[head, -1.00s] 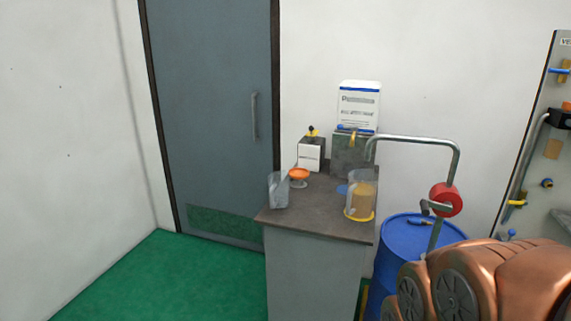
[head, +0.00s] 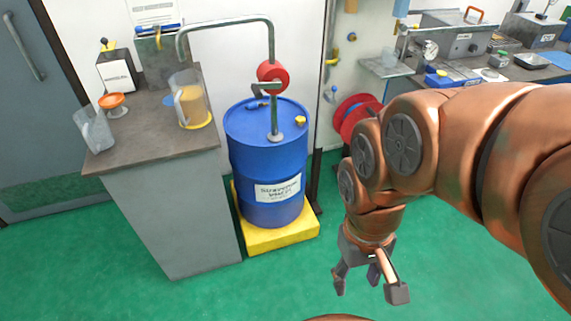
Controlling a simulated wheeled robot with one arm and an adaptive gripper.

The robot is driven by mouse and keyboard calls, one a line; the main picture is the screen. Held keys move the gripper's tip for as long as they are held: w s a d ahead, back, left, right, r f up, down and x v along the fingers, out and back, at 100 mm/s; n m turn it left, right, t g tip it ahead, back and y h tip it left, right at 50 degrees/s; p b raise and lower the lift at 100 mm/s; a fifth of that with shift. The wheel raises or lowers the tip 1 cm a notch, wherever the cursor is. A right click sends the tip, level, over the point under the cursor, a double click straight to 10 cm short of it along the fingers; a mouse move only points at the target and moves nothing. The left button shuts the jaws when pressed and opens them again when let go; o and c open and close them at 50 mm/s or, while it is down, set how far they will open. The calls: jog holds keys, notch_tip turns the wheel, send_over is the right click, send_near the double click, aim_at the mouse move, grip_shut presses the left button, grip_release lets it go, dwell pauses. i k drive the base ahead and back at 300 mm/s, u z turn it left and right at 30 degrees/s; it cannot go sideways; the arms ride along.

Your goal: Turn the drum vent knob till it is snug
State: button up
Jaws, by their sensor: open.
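The blue drum (head: 262,160) stands upright on a yellow base, with a white label on its front. A small yellow knob (head: 300,121) sits on the right of the drum's top; it looks like the vent knob, but its details are too small to tell. A grey pump pipe (head: 274,110) with a red round body (head: 273,74) rises from the drum's top. My gripper (head: 368,287) is open and empty, pointing down over the green floor. It is to the right of the drum, lower in the picture and apart from it.
A grey cabinet (head: 170,215) left of the drum carries a jug (head: 190,100), a clear beaker (head: 95,130) and an orange dish (head: 113,102). The yellow base (head: 262,236) juts out under the drum. A red reel (head: 357,115) and a workbench stand behind my arm. The green floor in front is clear.

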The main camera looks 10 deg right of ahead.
aim_at(299, 120)
jog(key=z, duration=0.05)
jog(key=k, duration=0.55)
jog(key=u, duration=0.4)
jog(key=i, duration=1)
jog(key=z, duration=0.8)
jog(key=i, duration=0.5)
jog(key=u, duration=0.05)
